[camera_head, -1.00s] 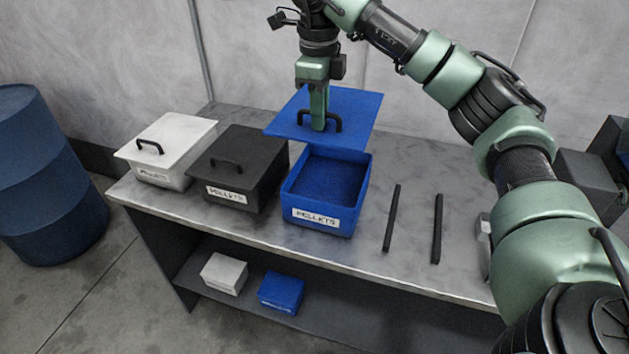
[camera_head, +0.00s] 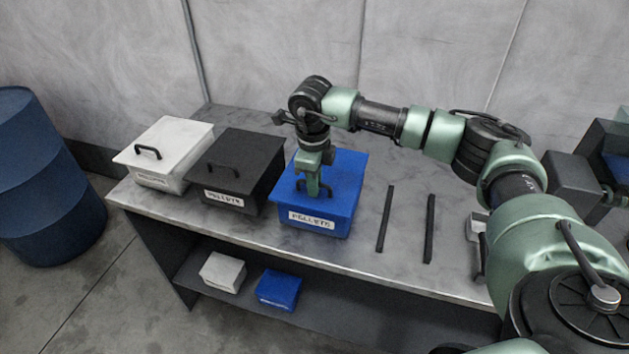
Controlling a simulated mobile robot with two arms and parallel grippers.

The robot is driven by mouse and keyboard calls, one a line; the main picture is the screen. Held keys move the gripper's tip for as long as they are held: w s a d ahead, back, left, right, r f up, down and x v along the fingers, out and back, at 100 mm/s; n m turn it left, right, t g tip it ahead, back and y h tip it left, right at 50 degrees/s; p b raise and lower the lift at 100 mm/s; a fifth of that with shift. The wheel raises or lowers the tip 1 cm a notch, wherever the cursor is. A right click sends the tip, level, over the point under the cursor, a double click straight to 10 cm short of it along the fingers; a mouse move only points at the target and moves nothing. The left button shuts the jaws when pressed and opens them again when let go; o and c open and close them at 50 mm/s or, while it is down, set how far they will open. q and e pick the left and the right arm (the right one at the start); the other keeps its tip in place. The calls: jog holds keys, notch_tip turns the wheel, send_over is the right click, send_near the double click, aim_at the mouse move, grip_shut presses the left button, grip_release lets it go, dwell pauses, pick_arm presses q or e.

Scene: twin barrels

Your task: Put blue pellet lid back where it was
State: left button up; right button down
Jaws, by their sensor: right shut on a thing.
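The blue pellet lid (camera_head: 340,179) lies level over the top of the blue pellet box (camera_head: 318,222), which stands on the table with its label facing front. The lid covers the box opening, so the pellets are hidden. I cannot tell whether a thin gap is left between lid and rim. My right gripper (camera_head: 313,189) points down and is shut on the lid's black handle. My left gripper is not in view.
A black lidded box (camera_head: 237,170) stands close left of the blue box, and a white lidded box (camera_head: 167,153) beyond it. Two black bars (camera_head: 385,219) (camera_head: 430,229) lie to the right on the table (camera_head: 345,252). Small white (camera_head: 223,272) and blue (camera_head: 279,289) boxes sit on the lower shelf.

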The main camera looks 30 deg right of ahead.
jog(key=c, duration=1.5)
grip_release()
notch_tip(320, 180, up, 12)
jog(key=b, duration=0.3)
jog(key=shift+s+a, duration=0.3)
jog(key=shift+a, duration=0.05)
